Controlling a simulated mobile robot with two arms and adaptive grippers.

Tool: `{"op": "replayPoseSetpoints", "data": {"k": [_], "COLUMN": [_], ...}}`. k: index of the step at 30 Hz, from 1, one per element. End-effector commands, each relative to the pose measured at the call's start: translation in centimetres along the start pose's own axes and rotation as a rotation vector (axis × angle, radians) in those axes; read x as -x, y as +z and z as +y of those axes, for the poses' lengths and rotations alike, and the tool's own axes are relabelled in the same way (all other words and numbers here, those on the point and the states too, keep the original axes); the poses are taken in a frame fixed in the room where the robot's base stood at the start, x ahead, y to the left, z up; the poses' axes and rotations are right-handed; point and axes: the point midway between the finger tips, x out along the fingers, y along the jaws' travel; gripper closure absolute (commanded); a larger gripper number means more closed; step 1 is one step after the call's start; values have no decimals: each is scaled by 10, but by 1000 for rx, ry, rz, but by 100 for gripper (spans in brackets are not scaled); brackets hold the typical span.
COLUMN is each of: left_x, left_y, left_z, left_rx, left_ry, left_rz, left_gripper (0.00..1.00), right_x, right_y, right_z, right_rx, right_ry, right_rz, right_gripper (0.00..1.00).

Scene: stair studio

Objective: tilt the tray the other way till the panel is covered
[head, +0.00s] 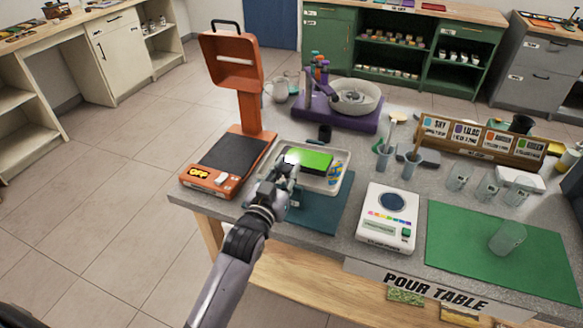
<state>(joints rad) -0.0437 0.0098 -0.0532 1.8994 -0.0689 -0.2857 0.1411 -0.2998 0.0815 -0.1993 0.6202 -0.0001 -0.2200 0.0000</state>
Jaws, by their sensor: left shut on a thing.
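The tray (343,183) is pale and shallow, near the left of the pour table, by a dark teal mat. In it is a panel (318,161) with a bright green top and a white patch at its left end. Blue and yellow colour (335,170) shows beside the green at the right. My left gripper (284,176) is at the tray's front left side and is shut, apparently on the tray's edge; the fingers hide the exact contact. Whether the tray is tilted is hard to tell. My right gripper is not in view.
An orange stand (240,115) is close on the left. A purple spinner (330,110) with a white bowl stands behind. A white scale (388,217) is right of the teal mat (322,208). Cups (385,155) stand behind it. A green mat (470,245) bears one clear cup.

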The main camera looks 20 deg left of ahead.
Motion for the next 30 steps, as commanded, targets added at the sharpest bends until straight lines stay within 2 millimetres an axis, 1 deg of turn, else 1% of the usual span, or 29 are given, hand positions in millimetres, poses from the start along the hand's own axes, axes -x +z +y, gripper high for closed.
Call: {"op": "replayPoseSetpoints", "data": {"k": [3,15,22,30], "left_x": [0,0,0,0], "left_y": [-2,1,2,3], "left_z": [-6,-20,-24,-26], "left_rx": [58,217,269,288], "left_ry": [-1,-1,-1,-2], "left_rz": [0,1,2,3], "left_gripper": [100,100,100,100], "right_x": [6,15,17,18], "right_y": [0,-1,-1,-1], "right_z": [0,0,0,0], "right_rx": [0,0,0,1], "right_ry": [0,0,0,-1], "right_rz": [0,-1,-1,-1], "right_gripper": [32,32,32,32]}}
